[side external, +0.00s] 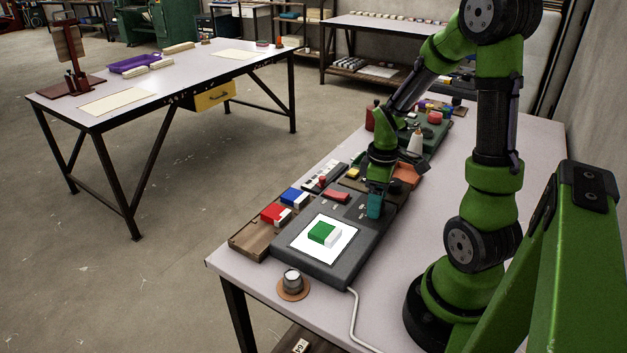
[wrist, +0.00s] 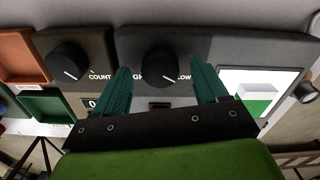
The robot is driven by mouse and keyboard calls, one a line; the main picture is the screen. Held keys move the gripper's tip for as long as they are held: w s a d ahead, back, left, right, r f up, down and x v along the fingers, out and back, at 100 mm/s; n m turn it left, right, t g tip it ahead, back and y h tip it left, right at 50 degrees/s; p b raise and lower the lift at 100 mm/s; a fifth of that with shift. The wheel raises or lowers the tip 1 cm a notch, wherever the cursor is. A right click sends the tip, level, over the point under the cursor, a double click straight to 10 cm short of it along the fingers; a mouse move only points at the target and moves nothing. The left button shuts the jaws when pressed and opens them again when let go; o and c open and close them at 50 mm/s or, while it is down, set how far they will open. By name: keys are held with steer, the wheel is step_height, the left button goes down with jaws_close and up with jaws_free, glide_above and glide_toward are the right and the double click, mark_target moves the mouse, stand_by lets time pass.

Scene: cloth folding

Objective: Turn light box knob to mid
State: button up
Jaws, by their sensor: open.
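The light box (side external: 284,251) is a dark grey slab with a white lit panel holding a green-and-white block (side external: 323,234). In the wrist view the light box (wrist: 218,48) carries a round black knob (wrist: 160,62) with a short white mark at its lower right. Lettering ending in "GH" is left of the knob and "LOW" is right. My gripper (wrist: 161,76) is open, its teal fingers on either side of the knob; contact cannot be told. In the side view my gripper (side external: 375,206) is over the far right of the light box and hides the knob.
A second black knob (wrist: 69,62) sits on the neighbouring "COUNT" device. A red block (side external: 274,213) and a blue block (side external: 292,197) lie on a wooden tray left of the light box. A small cup (side external: 292,281) stands in front. The near table corner is clear.

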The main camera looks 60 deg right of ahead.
steer(key=shift+f, duration=0.25)
steer(key=c, duration=1.1)
steer(key=shift+m, duration=0.4)
steer(key=m, duration=0.4)
steer(key=shift+r+m, duration=0.1)
steer(key=shift+m, duration=0.3)
steer(key=m, duration=0.6)
